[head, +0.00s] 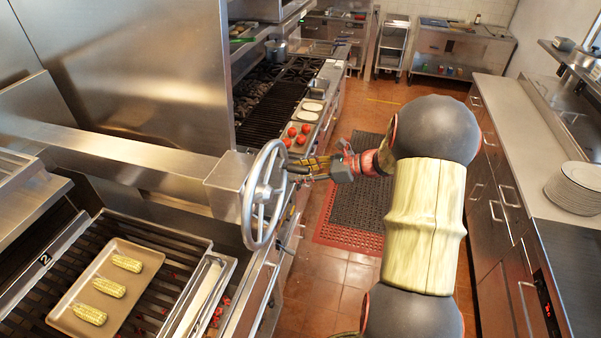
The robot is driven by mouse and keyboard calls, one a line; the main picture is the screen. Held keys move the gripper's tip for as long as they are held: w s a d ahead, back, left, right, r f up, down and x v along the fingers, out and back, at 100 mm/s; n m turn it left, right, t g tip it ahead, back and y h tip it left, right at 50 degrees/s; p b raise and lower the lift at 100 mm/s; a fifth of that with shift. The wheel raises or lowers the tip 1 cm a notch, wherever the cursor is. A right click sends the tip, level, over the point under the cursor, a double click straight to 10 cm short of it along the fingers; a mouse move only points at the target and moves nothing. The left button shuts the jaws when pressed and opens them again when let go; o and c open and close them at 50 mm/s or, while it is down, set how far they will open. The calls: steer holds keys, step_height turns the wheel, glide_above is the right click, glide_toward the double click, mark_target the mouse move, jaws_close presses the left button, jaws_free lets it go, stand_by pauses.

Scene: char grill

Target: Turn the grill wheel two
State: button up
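The grill wheel (249,212), a silver hand wheel with spokes, stands upright on a metal box at the grill's right side. My gripper (298,168) is at the wheel's right side, near its upper right rim, with its fingers pointing left toward it. The fingertips overlap the wheel in this view, so I cannot tell whether they touch or grip it. The finger gap is too small to make out. A plate marked 2 (45,260) is on the frame of the grill (150,310) beside the wheel.
A tray (63,318) with corn cobs (109,287) lies on the grill. Tomatoes (292,132) sit on the counter behind the wheel. A red-edged black mat (358,205) lies on the tiled aisle floor. A counter with stacked plates (575,188) runs along the right.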

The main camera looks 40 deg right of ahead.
steer(key=v, duration=1.2)
steer(key=shift+c, duration=0.2)
